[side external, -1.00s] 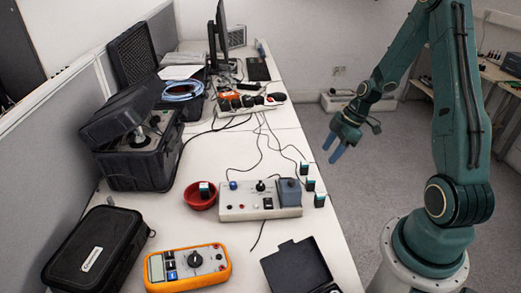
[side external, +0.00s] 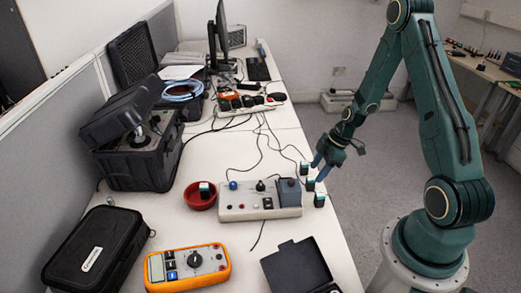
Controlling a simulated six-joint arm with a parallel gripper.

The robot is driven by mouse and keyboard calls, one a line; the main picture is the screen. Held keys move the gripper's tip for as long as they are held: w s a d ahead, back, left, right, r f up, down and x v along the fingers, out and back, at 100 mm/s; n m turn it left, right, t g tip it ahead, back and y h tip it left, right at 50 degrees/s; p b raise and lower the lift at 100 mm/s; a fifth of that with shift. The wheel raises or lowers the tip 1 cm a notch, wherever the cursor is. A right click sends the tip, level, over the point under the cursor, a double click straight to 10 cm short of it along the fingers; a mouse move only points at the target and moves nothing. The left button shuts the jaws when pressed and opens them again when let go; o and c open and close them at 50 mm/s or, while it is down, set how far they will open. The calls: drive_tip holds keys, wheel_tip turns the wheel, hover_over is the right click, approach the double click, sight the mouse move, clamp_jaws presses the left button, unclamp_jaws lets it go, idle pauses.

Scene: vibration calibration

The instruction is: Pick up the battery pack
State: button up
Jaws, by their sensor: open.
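Small dark blocks with teal and white parts, which look like battery packs, stand near the table's right edge: a far one (side external: 304,168), a middle one (side external: 310,184) and a near one (side external: 319,200). A similar block (side external: 204,187) is in a red bowl (side external: 199,203) to the left. I cannot tell which is meant.
A grey control box (side external: 260,212) with knobs stands left of the blocks, with thin cables behind it. An orange multimeter (side external: 187,266), a black case (side external: 94,250) and an open dark box (side external: 297,268) lie in front. The table edge is close by on the right.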

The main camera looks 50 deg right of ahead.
sight(313, 178)
drive_tip(key=shift+a+f, duration=0.1)
drive_tip(key=shift+f, duration=0.15)
drive_tip(key=shift+w+f, duration=0.1)
drive_tip(key=shift+f, duration=0.05)
drive_tip(key=shift+x, duration=2.45)
drive_tip(key=c, duration=1.1)
